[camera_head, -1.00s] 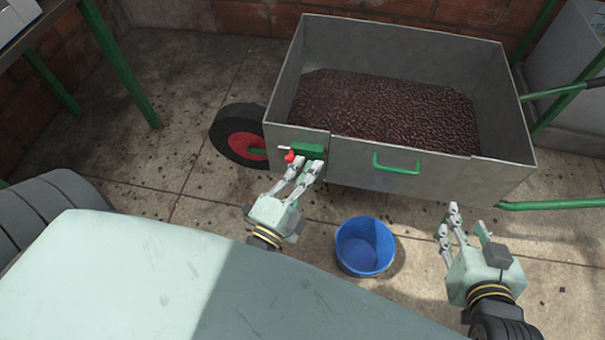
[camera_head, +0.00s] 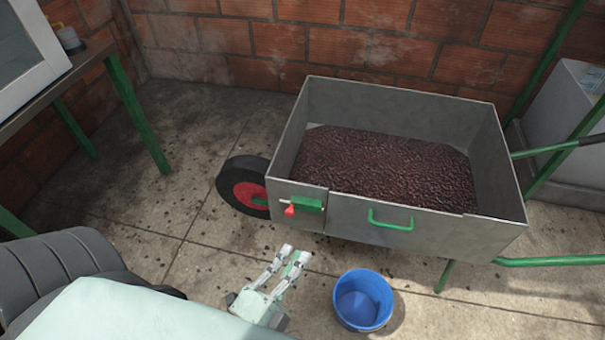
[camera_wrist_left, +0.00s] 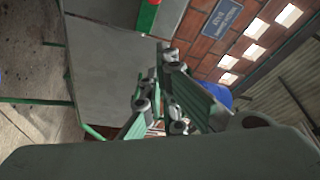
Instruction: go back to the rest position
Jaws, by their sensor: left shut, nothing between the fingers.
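My left gripper (camera_head: 295,254) is low in the head view, in front of the wheelbarrow and left of the blue bucket. It is shut and empty, apart from the barrow's latch. In the left wrist view its fingers (camera_wrist_left: 165,85) show in the middle, with the barrow's grey wall behind them. My right gripper is outside both views now.
The grey wheelbarrow (camera_head: 345,211) holds dark red coffee cherries (camera_head: 385,170). Its front has a green latch with a red tip (camera_head: 306,204) and a green handle (camera_head: 391,222). A blue bucket (camera_head: 363,300) stands on the floor. A table (camera_head: 60,85) is at left.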

